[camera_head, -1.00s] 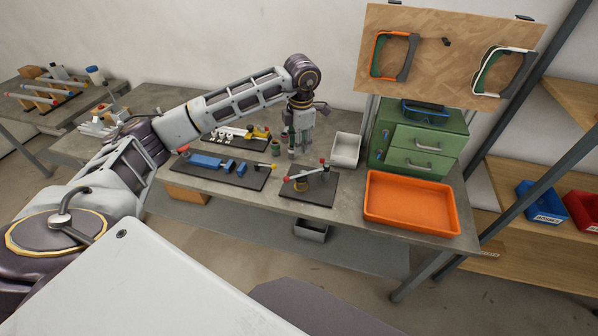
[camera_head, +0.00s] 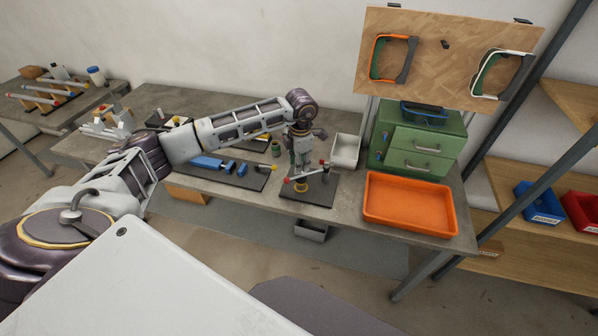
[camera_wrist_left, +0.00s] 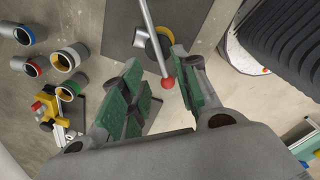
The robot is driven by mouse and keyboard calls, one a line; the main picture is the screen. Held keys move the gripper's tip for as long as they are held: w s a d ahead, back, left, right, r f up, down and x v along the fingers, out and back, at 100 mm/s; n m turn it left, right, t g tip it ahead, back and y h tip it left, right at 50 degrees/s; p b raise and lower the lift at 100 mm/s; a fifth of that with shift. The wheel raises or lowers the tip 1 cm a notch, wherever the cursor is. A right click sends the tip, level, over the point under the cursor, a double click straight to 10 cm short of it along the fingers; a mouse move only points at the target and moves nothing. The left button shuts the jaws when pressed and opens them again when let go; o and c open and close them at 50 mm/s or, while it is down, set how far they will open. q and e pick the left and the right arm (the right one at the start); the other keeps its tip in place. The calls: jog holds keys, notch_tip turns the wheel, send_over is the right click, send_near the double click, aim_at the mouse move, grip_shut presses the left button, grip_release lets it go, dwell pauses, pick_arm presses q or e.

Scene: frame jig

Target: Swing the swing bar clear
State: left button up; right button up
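The swing bar (camera_head: 313,173) is a thin pale rod on the dark base plate (camera_head: 317,198) near the front edge of the bench. Red shows near both its ends in the head view. In the left wrist view the rod (camera_wrist_left: 152,38) ends in a red ball (camera_wrist_left: 167,82), with a yellow round part (camera_wrist_left: 158,43) beside it. My left gripper (camera_head: 301,172) is over the plate, pointing down. In the left wrist view its green-padded fingers (camera_wrist_left: 155,62) are apart, with the ball in the gap between them as seen. Whether either finger touches it is unclear. My right gripper is not in view.
A dark board with blue parts (camera_head: 208,163) lies to the left. A grey bin (camera_head: 346,149), green drawer cabinet (camera_head: 420,142) and orange tray (camera_head: 408,204) stand to the right. Several short tubes with coloured rims (camera_wrist_left: 66,58) stand nearby in the wrist view.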

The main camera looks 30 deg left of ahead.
aim_at(299, 176)
pick_arm(q)
jog(key=shift+w+a+f+p, duration=0.1)
jog(key=shift+f+p, duration=0.25)
jog(key=shift+f, duration=2.4)
grip_shut()
